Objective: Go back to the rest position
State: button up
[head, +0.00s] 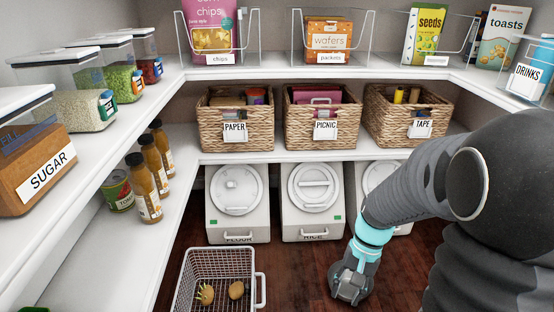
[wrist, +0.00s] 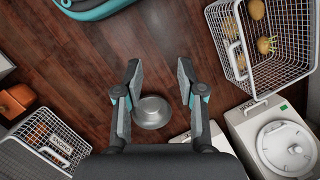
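My gripper (head: 350,285) hangs low over the dark wood floor, at the lower right of centre in the head view, in front of the white bins. In the wrist view my gripper (wrist: 158,70) has its two fingers spread well apart with nothing held between them. A round silver metal object (wrist: 151,112) shows below and between the fingers, on the floor; I cannot tell what it is or how far below the fingertips it lies. My arm reaches down from the right side of the head view and hides part of the shelves and bins there.
A wire basket (head: 219,250) with potatoes (head: 236,290) stands left of my gripper. White lidded bins (head: 312,205) stand behind it. Shelves (head: 231,155) hold wicker baskets (head: 236,128). The wrist view shows another wire basket (wrist: 45,145) and an orange-brown object (wrist: 17,99).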

jog(key=s+r+n+t+h, duration=0.1)
jog(key=s+r+t, duration=0.3)
jog(key=r, duration=0.5)
jog(key=s+r+n+t+h+p, duration=0.1)
jog(key=s+r+n+t, duration=0.2)
jog(key=r, duration=0.7)
jog(key=shift+s+a+r+t, duration=0.25)
jog(key=shift+s+t, duration=0.25)
jog(key=shift+s, duration=0.7)
